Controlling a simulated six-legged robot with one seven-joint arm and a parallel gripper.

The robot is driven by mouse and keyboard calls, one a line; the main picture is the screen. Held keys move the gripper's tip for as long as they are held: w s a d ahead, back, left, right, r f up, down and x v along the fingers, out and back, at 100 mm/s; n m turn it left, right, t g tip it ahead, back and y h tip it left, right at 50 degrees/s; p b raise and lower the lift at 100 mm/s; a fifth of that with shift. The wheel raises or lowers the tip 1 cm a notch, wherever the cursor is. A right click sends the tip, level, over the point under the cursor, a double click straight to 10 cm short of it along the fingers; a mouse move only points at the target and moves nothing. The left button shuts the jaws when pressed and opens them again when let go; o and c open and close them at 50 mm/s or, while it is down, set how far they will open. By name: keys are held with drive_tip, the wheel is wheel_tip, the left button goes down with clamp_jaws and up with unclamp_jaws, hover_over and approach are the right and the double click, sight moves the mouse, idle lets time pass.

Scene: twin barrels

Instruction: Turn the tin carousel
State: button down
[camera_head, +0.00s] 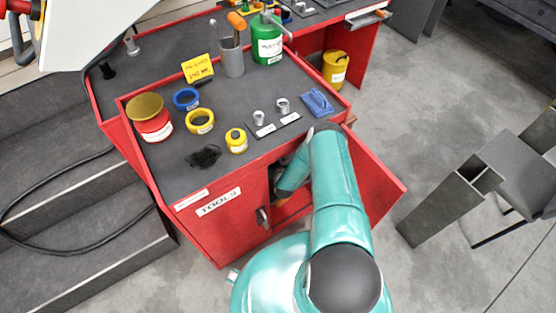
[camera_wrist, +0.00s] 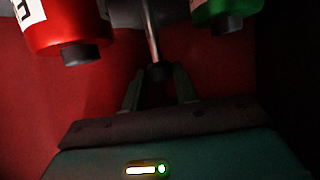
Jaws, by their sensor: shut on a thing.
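The tin carousel shows only in part in the wrist view, inside the dark red cabinet. A red tin (camera_wrist: 68,30) with a white label hangs at upper left and a green tin (camera_wrist: 218,14) at upper right. A thin metal rod (camera_wrist: 150,35) comes down between them and ends in a dark knob (camera_wrist: 158,71). My gripper (camera_wrist: 160,78) is shut on this knob, one finger on each side. The tins stand apart from the fingers. In the head view my arm reaches into the cabinet (camera_head: 225,225), and my gripper and the carousel are hidden there.
The cabinet door (camera_head: 375,175) stands open to the right of my arm. The worktop above holds a red tin (camera_head: 153,128), tape rolls (camera_head: 200,121) and a green canister (camera_head: 267,45).

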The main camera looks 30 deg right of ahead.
drive_tip(key=c, duration=1.1)
unclamp_jaws()
drive_tip(key=v, duration=1.3)
drive_tip(key=shift+s+a+r, duration=0.1)
drive_tip(key=shift+s, duration=0.3)
